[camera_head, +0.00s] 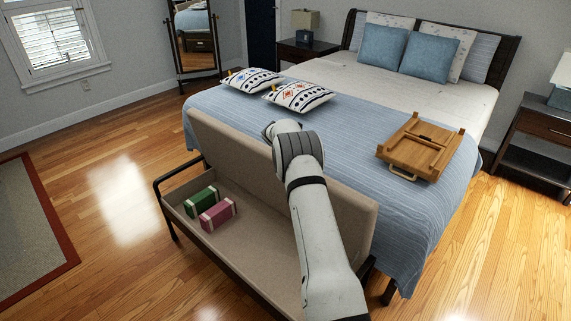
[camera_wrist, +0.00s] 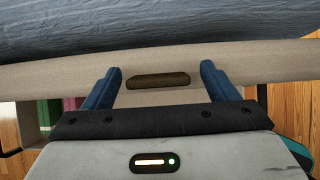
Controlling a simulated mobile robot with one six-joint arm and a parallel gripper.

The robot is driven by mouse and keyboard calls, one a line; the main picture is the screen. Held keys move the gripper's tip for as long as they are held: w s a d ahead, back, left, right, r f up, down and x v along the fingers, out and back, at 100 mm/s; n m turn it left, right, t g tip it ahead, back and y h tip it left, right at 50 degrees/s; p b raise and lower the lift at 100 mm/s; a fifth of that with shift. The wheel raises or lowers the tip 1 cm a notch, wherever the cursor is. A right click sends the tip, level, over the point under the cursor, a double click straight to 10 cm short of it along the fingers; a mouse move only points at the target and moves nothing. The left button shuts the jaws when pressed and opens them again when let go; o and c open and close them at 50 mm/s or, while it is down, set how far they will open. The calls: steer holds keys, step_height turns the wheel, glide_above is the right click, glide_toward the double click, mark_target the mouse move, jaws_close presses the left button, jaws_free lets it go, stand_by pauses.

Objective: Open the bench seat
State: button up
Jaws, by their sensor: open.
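The bench (camera_head: 165,204) stands at the foot of the bed. Its beige padded seat (camera_head: 355,208) is raised and tilted up on the side toward the bed, so the storage box below is open to view. In the wrist view the beige seat (camera_wrist: 40,77) runs across the picture, with a dark oblong handle or slot (camera_wrist: 158,80) in the middle. My gripper (camera_wrist: 161,72) is open, its two blue fingers on either side of the dark oblong part. I cannot tell whether they touch the seat. In the head view my arm hides the gripper and part of the seat.
A green box (camera_head: 201,202) and a pink box (camera_head: 217,215) lie inside the bench. The bed (camera_head: 340,130) with a blue cover is directly behind the seat. A wooden tray (camera_head: 420,146) and patterned cushions lie on it. Wooden floor (camera_head: 115,190) is clear at left.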

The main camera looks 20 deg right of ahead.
steer(key=b+v, duration=0.1)
steer(key=v, duration=0.6)
steer(key=shift+a+r+b, duration=0.25)
steer(key=shift+r+b, duration=0.05)
steer(key=shift+b, duration=0.05)
steer(key=shift+s, duration=0.1)
